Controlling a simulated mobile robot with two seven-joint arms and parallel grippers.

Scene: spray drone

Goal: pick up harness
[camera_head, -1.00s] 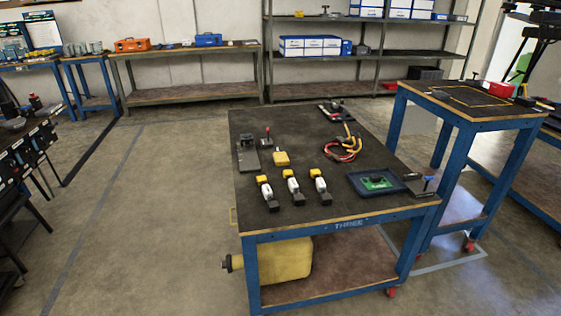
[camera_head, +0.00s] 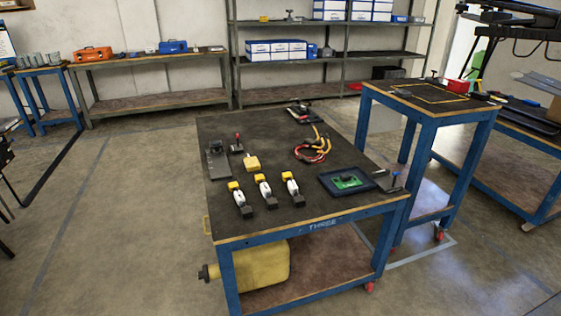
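The harness (camera_head: 314,148) looks like a coiled bundle of red and yellow cable. It lies on the dark top of the blue-legged table (camera_head: 254,131) marked THREE, toward the right side of that top. Some of its cable reaches toward the far edge. Neither of my grippers shows in the head view, and nothing is touching the harness.
Around the harness lie a green circuit board in a tray (camera_head: 326,187), several white-and-yellow parts (camera_head: 265,190), and a yellow block (camera_head: 252,163). A yellow tank (camera_head: 262,266) sits on the lower shelf. A taller blue table (camera_head: 384,95) stands close on the right. Floor at left is clear.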

